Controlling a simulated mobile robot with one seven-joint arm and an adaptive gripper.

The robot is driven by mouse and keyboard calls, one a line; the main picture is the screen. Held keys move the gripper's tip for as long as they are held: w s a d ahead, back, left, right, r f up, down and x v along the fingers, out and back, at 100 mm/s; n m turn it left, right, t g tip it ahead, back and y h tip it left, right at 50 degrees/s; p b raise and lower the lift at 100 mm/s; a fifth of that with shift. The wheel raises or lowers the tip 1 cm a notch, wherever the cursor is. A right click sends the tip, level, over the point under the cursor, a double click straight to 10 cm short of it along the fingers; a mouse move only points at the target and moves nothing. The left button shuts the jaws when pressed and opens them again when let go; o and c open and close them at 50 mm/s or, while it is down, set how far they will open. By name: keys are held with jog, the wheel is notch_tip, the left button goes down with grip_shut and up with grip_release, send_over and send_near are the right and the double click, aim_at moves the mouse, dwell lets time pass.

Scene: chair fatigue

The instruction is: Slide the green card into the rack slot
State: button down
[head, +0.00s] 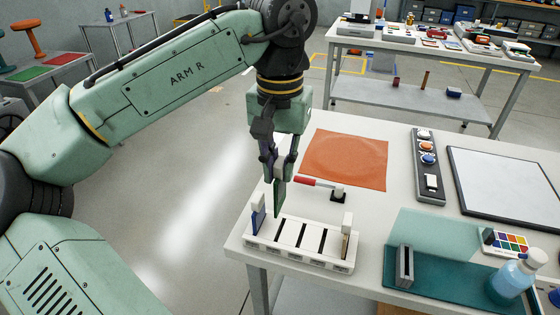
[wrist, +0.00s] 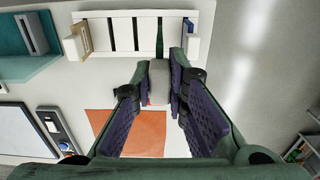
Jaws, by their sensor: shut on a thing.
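The green card (head: 279,196) hangs upright below my gripper (head: 278,168), edge-on in the wrist view (wrist: 160,36). My gripper is shut on the card's pale grey grip block (wrist: 158,75), between the two fingers (wrist: 163,82). The white rack (head: 300,262) stands at the table's near left corner, with several dark slots across its top. A blue card (head: 258,218) stands in its left end slot and a tan card (head: 346,243) in its right end slot. The green card's lower tip is at the rack's back edge, beside the blue card; I cannot tell whether it touches.
A red-handled lever (head: 316,183) on a black base lies close behind the rack. An orange mat (head: 345,158) is behind it. A grey upright holder (head: 404,266) on a teal mat (head: 450,282) and a blue bottle (head: 512,280) stand to the right.

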aim_at(280, 204)
jog(key=shift+f+b, duration=1.6)
jog(key=shift+f, duration=1.3)
jog(key=shift+p, duration=0.9)
jog(key=shift+f+b, duration=1)
jog(key=shift+f, duration=1.05)
jog(key=c, duration=1.5)
grip_release()
notch_tip(280, 204, up, 12)
jog(key=shift+r, duration=0.1)
